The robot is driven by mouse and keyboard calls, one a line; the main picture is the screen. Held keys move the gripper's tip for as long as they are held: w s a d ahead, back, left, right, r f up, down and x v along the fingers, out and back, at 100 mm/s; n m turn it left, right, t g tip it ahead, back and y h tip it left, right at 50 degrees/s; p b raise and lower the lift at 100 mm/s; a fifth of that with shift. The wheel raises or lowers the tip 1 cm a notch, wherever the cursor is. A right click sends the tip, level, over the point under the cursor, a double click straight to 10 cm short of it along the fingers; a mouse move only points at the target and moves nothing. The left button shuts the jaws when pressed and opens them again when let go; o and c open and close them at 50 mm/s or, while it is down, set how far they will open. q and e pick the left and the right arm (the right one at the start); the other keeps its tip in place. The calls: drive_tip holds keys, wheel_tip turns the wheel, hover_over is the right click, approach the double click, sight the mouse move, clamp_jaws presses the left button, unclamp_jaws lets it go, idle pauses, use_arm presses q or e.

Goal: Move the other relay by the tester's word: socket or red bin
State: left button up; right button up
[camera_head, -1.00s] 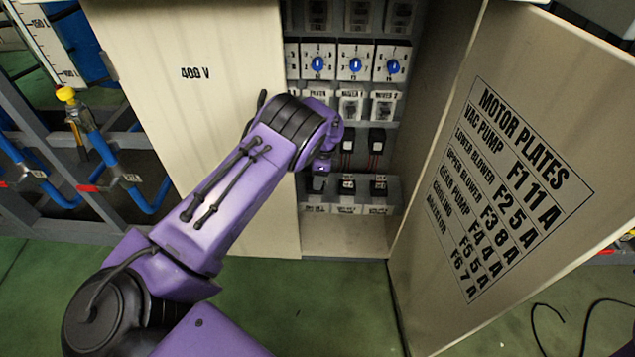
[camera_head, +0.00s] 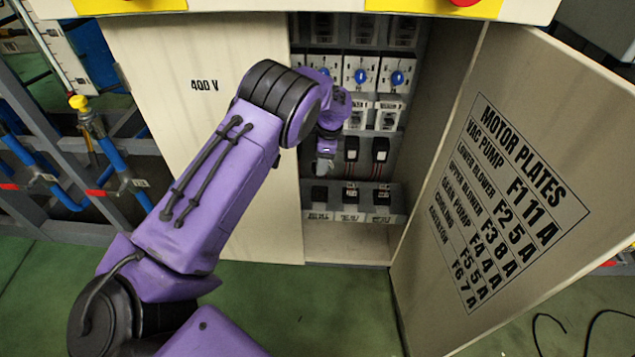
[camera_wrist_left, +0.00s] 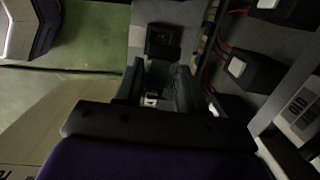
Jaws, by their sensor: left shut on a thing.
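My left gripper (camera_head: 324,166) is inside the open cabinet, in front of the left end of the upper relay row. It is shut on a dark relay with a pale patch (camera_wrist_left: 152,98), mostly hidden between the fingers in the wrist view. Two black relays stand in the upper row, a middle one (camera_head: 351,149) and a right one (camera_head: 380,149). In the lower row are a left black block (camera_head: 320,194), a middle one (camera_head: 350,194) and a right one (camera_head: 381,195). I cannot make out a tester reading or a red bin. My right gripper is not in view.
The cabinet door (camera_head: 470,220) stands open on the right and carries a motor plate list. The "400 V" panel (camera_head: 200,130) closes the left side. Blue-knobbed units (camera_head: 361,74) sit above the relays. Red wires run close by in the wrist view.

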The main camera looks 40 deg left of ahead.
use_arm(q)
wheel_tip(320, 180, down, 10)
drive_tip(key=shift+r+b, duration=0.1)
drive_tip(key=shift+b, duration=0.55)
drive_tip(key=o, duration=1.1)
drive_tip(key=shift+c, duration=0.2)
drive_tip(key=shift+f+b, duration=0.25)
drive_tip(key=shift+b, duration=0.15)
drive_tip(key=r, duration=0.3)
drive_tip(key=d+r+p, duration=0.1)
drive_tip(key=r, duration=0.3)
drive_tip(key=r+p, duration=0.1)
drive_tip(key=r, duration=0.2)
drive_tip(key=shift+w+d+r, duration=0.2)
drive_tip(key=shift+d+r, duration=0.15)
